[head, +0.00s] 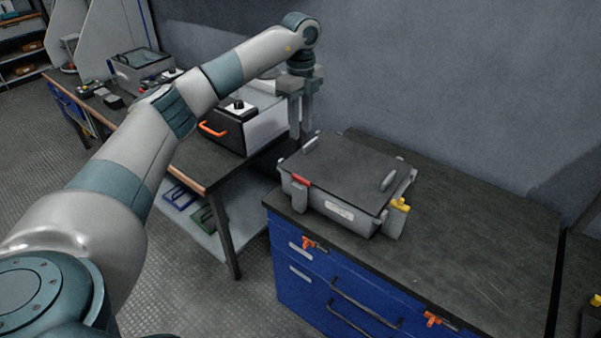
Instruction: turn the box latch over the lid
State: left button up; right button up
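A grey box (338,211) with a dark flat lid (341,172) sits on the dark worktop. The lid lies on the box and looks closed. A red-topped latch (301,181) is at the front left corner, and a yellow-topped latch (400,205) is at the right corner. Pale grey upright pieces stand at the lid's left edge (310,144) and right edge (388,180). My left gripper (301,136) points down just behind the box's back left corner. Its two fingers look slightly apart with nothing between them. My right gripper is out of view.
The dark worktop (470,240) right of the box is clear, above a blue drawer cabinet (315,283) with orange latches. A case with an orange handle (236,134) stands on the left bench. A grey wall (450,80) rises close behind.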

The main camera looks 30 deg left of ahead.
aim_at(301, 178)
pick_arm(q)
notch_tip(301, 178, down, 15)
jog(key=p, duration=0.4)
jog(key=shift+f+p, duration=0.15)
jog(key=shift+p, duration=0.25)
jog(key=shift+f, duration=0.8)
grip_shut()
